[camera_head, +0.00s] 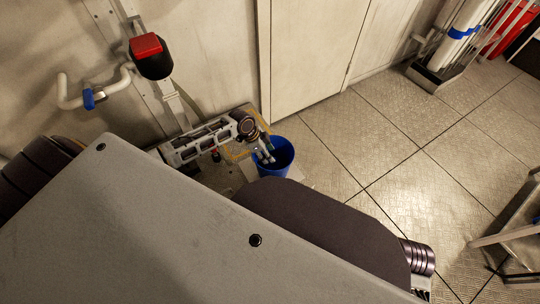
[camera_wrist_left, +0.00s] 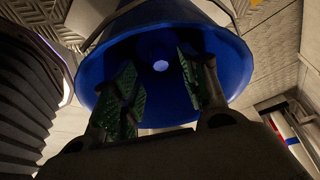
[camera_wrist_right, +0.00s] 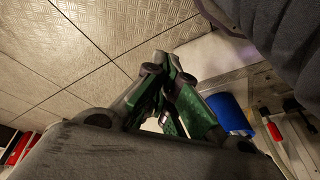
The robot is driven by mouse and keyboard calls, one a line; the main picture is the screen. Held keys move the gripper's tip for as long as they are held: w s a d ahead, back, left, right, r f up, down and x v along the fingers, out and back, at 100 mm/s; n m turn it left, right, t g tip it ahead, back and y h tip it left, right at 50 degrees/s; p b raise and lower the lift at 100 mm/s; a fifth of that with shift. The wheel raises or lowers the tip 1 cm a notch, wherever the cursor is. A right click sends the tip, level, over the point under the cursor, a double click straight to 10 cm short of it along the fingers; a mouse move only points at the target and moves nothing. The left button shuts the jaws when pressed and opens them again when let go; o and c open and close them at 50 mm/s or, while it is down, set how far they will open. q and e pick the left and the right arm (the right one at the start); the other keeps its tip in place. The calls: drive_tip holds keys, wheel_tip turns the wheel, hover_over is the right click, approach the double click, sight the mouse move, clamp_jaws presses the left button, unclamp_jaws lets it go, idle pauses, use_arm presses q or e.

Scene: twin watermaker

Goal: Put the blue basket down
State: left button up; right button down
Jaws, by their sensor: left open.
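The blue basket (camera_head: 284,165) is a round bucket beside the wall near the cabinet panel, over a pale patch of floor. My left gripper (camera_head: 266,156) reaches over its rim. In the left wrist view the basket (camera_wrist_left: 160,30) opens towards the camera, and the two green-padded fingers of my left gripper (camera_wrist_left: 162,85) stand apart within its mouth, with no wall clearly pinched. I cannot tell whether its base touches the floor. In the right wrist view the basket (camera_wrist_right: 230,114) shows partly behind the fingers. My right gripper (camera_wrist_right: 167,85) has its fingers drawn together, with nothing visible between them.
A yellow-marked plate (camera_head: 237,152) lies beside the basket. A red-capped black device (camera_head: 150,55) and a white pipe with a blue valve (camera_head: 89,98) are on the wall. A rack (camera_head: 452,50) stands at upper right. The tiled floor (camera_head: 400,150) right of the basket is clear.

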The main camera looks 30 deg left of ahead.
use_arm(q)
drive_tip(key=p+v, duration=0.2)
drive_tip(key=v, duration=0.5)
use_arm(e)
drive_tip(key=shift+s+d+f+g, duration=0.1)
drive_tip(key=shift+d+f+g, duration=0.1)
drive_tip(key=shift+f, duration=0.6)
drive_tip(key=shift+d+f+g, duration=0.1)
drive_tip(key=shift+f+g, duration=0.1)
drive_tip(key=shift+f, duration=0.55)
use_arm(q)
drive_tip(key=shift+d, duration=0.15)
